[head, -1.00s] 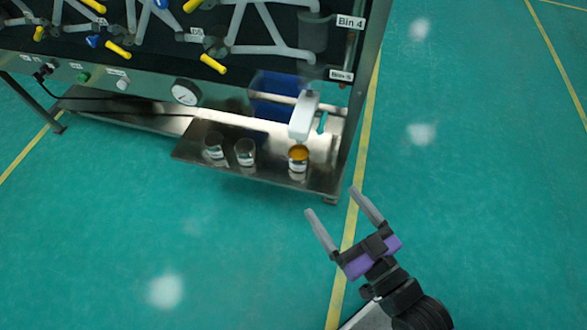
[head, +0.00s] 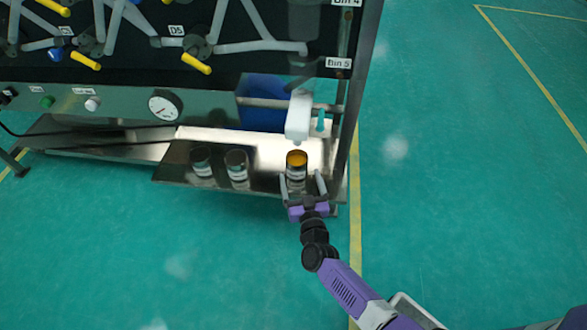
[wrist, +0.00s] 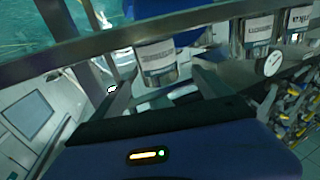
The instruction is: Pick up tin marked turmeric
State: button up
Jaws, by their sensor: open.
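The tin with an orange-yellow top (head: 297,159) stands upright on the steel shelf of the machine. Its label is too small to read in the head view. My gripper (head: 302,178) is open at the near side of this tin, with one finger towards each side; I cannot tell whether they touch it. In the wrist view a labelled tin (wrist: 157,62) sits ahead, between the open fingers (wrist: 163,84), its writing blurred.
Two other tins, one far left (head: 201,162) and one in the middle (head: 238,168), stand left on the shelf (head: 265,180). A white spout (head: 299,117) hangs just above and behind the orange-topped tin. A blue bin (head: 262,100) is behind. Green floor is open in front.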

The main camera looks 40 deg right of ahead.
aim_at(295, 152)
jog(key=b+x, duration=0.1)
jog(key=x, duration=0.2)
jog(key=b+x, duration=0.2)
jog(key=x, duration=0.2)
jog(key=shift+w+d+r, duration=0.15)
jog(key=shift+d+r, duration=0.1)
jog(key=c, duration=1.6)
jog(key=shift+c, duration=0.2)
jog(key=shift+r, duration=0.2)
